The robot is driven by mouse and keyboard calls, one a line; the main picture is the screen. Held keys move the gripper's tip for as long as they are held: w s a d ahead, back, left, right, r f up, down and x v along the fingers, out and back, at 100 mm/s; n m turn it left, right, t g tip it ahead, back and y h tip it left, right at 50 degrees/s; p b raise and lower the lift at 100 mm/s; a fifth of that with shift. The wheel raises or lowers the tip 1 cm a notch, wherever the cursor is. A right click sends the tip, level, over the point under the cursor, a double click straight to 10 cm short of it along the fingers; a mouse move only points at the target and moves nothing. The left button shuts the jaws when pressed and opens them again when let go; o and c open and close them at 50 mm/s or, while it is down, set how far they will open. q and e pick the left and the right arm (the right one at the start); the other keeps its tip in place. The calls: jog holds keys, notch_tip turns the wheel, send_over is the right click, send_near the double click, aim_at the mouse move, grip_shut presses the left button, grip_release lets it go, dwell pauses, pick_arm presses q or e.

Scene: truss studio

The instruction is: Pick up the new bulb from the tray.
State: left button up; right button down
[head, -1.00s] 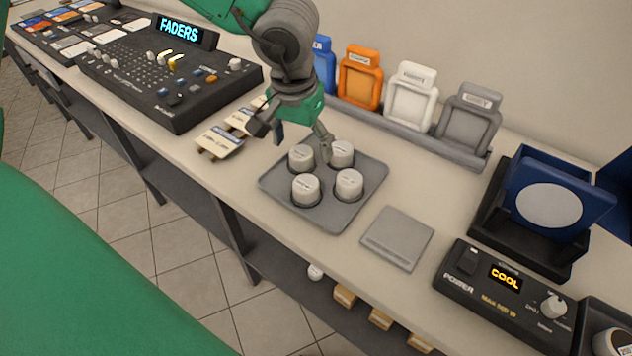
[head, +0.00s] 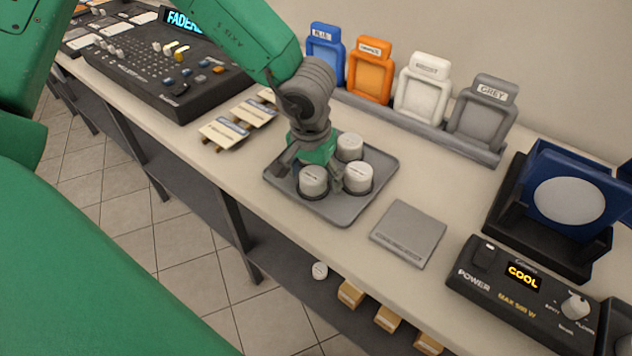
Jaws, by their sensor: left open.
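A grey tray (head: 346,216) stands on the bench and holds several white, round, capped items. Three show clearly: a front left one (head: 313,181), a front right one (head: 358,177) and a back right one (head: 349,146). Their small labels are too blurred to read, so I cannot tell which is the new bulb. My left gripper (head: 308,178) is open over the left part of the tray, pointing down, with its fingers around the back left position. The item there is hidden behind the gripper. My right gripper is not in view.
A flat grey pad (head: 408,233) lies right of the tray. A control box reading COOL (head: 521,289) and a blue-framed lamp (head: 565,200) stand further right. Coloured frames, such as the grey one (head: 483,118), line the back. A mixing desk (head: 170,75) is at left.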

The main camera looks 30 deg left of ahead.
pick_arm(q)
jog(key=shift+a, duration=0.15)
jog(key=shift+s+a, duration=0.1)
jog(key=c, duration=0.4)
jog(key=shift+a, duration=0.15)
jog(key=c, duration=0.9)
jog(key=shift+d, duration=0.2)
jog(key=shift+r, duration=0.15)
